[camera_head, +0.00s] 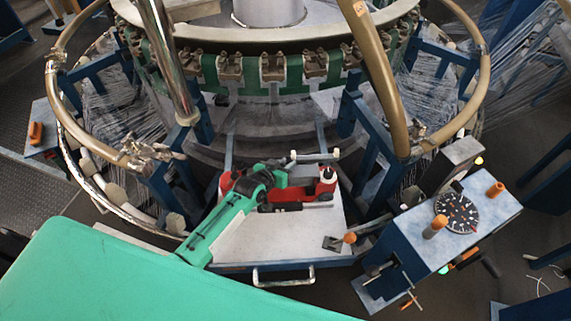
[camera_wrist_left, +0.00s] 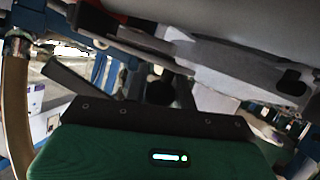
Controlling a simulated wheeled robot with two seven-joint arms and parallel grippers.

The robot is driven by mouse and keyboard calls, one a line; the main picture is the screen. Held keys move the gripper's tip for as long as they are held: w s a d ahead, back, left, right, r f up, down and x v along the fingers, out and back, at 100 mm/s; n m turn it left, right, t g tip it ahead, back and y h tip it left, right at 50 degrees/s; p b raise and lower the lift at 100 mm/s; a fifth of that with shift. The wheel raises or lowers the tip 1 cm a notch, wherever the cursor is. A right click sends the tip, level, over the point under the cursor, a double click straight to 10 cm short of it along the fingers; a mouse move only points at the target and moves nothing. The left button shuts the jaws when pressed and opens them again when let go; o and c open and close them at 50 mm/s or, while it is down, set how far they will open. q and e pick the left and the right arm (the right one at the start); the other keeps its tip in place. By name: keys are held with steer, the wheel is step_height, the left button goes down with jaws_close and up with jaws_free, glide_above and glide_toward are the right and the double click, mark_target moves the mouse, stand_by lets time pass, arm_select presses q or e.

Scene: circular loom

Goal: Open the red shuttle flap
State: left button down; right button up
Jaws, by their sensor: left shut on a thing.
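The red shuttle (camera_head: 318,190) lies on the white table panel at the front of the circular loom. Its flap (camera_head: 317,157) seems to be the pale bar at its far side. My left gripper (camera_head: 284,172) reaches in from the lower left over the shuttle's left half. It is shut on a part there, seemingly the flap, but the fingers hide the contact. In the left wrist view a grey bar (camera_wrist_left: 225,65) crosses close in front of my dark fingers, with a small red patch (camera_wrist_left: 108,12) at the top. My right gripper is not in view.
The loom ring with green and brown parts (camera_head: 285,68) stands behind. A blue control box (camera_head: 440,230) with a dial and orange knobs is at the right. A small orange-knobbed lever (camera_head: 340,241) stands on the panel's front right. The panel's front middle is clear.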

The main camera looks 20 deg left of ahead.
mark_target(296, 168)
arm_select(q)
steer(key=shift+r, duration=0.25)
steer(key=shift+w+d+r+p, duration=0.15)
steer(key=shift+d+r+p, duration=0.1)
steer(key=shift+r+p, duration=0.45)
steer(key=shift+w+d+r+p, duration=0.1)
steer(key=shift+d+r+p, duration=0.15)
steer(key=shift+r+p, duration=0.4)
steer(key=shift+w+d+r+p, duration=0.1)
steer(key=shift+d+r+p, duration=0.15)
steer(key=shift+r, duration=0.2)
steer(key=shift+w+d+r+p, duration=0.1)
steer(key=shift+d+r+p, duration=0.15)
steer(key=shift+r, duration=0.2)
steer(key=shift+w+d+r+p, duration=0.1)
steer(key=shift+d+r+p, duration=0.3)
steer(key=shift+d, duration=0.3)
steer(key=c, duration=1.3)
jaws_free()
steer(key=shift+o, duration=0.8)
steer(key=shift+d, duration=0.1)
